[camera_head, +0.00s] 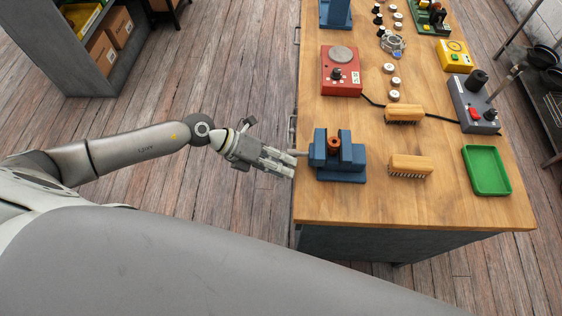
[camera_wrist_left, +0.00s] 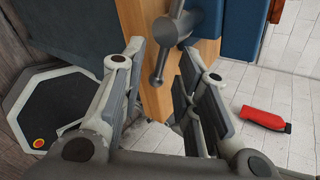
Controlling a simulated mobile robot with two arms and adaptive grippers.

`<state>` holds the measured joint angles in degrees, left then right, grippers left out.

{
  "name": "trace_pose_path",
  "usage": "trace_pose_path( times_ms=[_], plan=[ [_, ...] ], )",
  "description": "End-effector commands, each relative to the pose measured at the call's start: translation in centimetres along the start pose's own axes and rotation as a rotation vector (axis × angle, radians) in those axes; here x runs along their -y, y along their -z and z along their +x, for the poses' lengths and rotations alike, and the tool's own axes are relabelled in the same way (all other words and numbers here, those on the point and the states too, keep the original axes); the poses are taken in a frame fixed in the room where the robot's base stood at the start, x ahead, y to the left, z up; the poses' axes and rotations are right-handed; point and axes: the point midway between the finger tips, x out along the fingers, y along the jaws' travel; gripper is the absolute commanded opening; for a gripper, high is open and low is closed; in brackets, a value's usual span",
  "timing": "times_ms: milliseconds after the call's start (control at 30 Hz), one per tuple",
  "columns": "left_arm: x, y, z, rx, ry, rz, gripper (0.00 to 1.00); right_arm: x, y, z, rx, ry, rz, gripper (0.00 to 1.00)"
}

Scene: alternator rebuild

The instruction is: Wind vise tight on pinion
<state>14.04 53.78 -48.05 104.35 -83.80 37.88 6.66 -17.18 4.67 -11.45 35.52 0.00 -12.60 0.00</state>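The blue vise (camera_head: 341,174) stands near the left edge of the wooden bench. A small orange-copper part with a dark centre, which looks like the pinion (camera_head: 333,143), sits upright between its jaws; whether they press on it I cannot tell. The vise's grey screw and handle bar (camera_wrist_left: 158,70) show in the left wrist view, sticking out past the bench edge. My left gripper (camera_head: 291,166) is just left of the vise. In its wrist view the fingers (camera_wrist_left: 162,55) are spread, with the handle bar's lower end between them and gaps visible. My right gripper is out of view.
Two wooden brushes (camera_head: 409,164) (camera_head: 404,114) lie right of the vise. A green tray (camera_head: 487,170), grey control box (camera_head: 473,105) and red device (camera_head: 341,72) are also on the bench. A red object (camera_wrist_left: 264,119) lies on the floor. The bench's front is clear.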

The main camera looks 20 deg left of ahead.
Motion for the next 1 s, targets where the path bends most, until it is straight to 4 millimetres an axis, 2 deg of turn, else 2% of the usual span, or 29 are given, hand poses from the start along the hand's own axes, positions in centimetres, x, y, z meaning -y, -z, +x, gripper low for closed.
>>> trace_pose_path(
  times_ms=[200, 433, 800, 1000],
  plan=[
    [-0.01, -0.01, 0.02, 0.0, 0.0, 0.0, 0.28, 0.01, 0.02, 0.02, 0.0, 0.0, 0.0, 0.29],
    [-0.01, -0.01, -0.01, 0.0, 0.0, 0.0, 0.0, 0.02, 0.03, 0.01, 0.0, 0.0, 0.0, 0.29],
    [-0.01, 0.0, 0.03, 0.007, -0.002, 0.006, 0.0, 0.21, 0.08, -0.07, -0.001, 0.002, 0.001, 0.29],
    [-0.29, 0.11, 0.24, 0.08, -0.029, 0.11, 0.0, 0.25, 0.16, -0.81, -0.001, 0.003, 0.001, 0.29]
  ],
)
